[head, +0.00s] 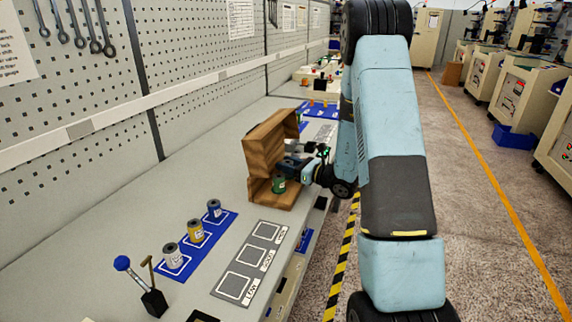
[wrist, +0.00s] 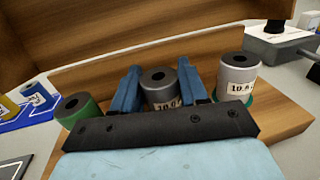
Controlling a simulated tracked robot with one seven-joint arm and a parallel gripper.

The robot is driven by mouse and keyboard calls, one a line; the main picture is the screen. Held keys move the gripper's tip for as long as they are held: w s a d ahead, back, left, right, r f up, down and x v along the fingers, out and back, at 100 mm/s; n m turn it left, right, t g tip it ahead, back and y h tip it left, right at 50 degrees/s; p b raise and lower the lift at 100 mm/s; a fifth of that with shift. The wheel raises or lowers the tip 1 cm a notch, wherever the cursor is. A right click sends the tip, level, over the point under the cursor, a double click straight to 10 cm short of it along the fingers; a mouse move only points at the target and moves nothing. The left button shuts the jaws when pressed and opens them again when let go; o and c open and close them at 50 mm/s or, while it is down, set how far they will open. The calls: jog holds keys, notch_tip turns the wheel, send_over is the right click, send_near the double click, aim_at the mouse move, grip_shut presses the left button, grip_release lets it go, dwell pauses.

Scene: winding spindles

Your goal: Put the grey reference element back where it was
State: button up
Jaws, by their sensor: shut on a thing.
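In the wrist view, a dark grey element (wrist: 161,90) with a hole in its top and a pale label stands between the two blue fingers of my gripper (wrist: 158,70). My gripper is shut on it, inside the wooden box (wrist: 240,60). A green element (wrist: 78,108) is to its left, and a lighter grey labelled element (wrist: 237,76) with a green base is to its right. In the head view, my gripper (head: 292,164) reaches into the wooden box (head: 262,150) from the right. The green element (head: 279,184) shows there; the held element is hidden. I cannot tell whether the held element touches the box floor.
A blue mat (head: 225,226) holds a grey, a yellow and a blue spool. Beside it lies a grey board (head: 255,258) with empty marked squares. A small stand with tools (head: 154,300) is at the front left. A pegboard wall (head: 90,110) backs the bench.

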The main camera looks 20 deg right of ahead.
jog(key=o, duration=1.1)
jog(key=shift+f, duration=0.1)
jog(key=shift+o, duration=0.2)
jog(key=shift+r, duration=0.45)
jog(key=v, duration=1.2)
jog(key=s+a+r+n+g, duration=1.2)
jog(key=s+a+n, duration=0.2)
jog(key=s+n, duration=0.1)
jog(key=s+d+r+n+t+h, duration=0.4)
jog(key=s+r+n+h, duration=0.5)
jog(key=s+n+h, duration=0.3)
jog(key=shift+s+d+r, duration=0.2)
jog(key=shift+s+d, duration=0.45)
jog(key=shift+d, duration=0.05)
